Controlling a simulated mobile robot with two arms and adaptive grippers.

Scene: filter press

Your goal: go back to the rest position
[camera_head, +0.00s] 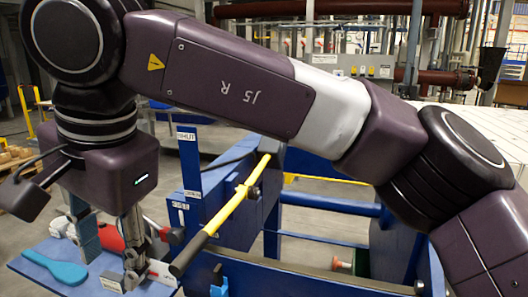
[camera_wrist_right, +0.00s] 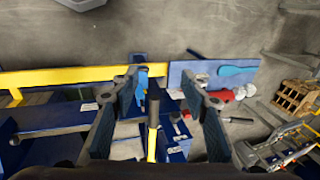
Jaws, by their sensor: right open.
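My right arm crosses the head view from the right edge to the upper left. My right gripper (camera_head: 110,240) hangs down at the lower left of that view. It is open, and its two spread fingers also show in the right wrist view (camera_wrist_right: 158,115). No object is gripped between them. A yellow lever with a black grip (camera_head: 222,214) slants beside the gripper, to its right in the head view. In the right wrist view the lever (camera_wrist_right: 152,125) appears between the fingers, apart from both. My left gripper is not in view.
A blue shelf (camera_head: 40,272) at the lower left carries a blue paddle-shaped tool (camera_head: 58,267) and a red item (camera_head: 110,238). A blue press frame (camera_head: 330,280) with a "SHUT" label fills the lower middle. A wooden pallet (camera_wrist_right: 295,97) lies on the floor at the right of the wrist view.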

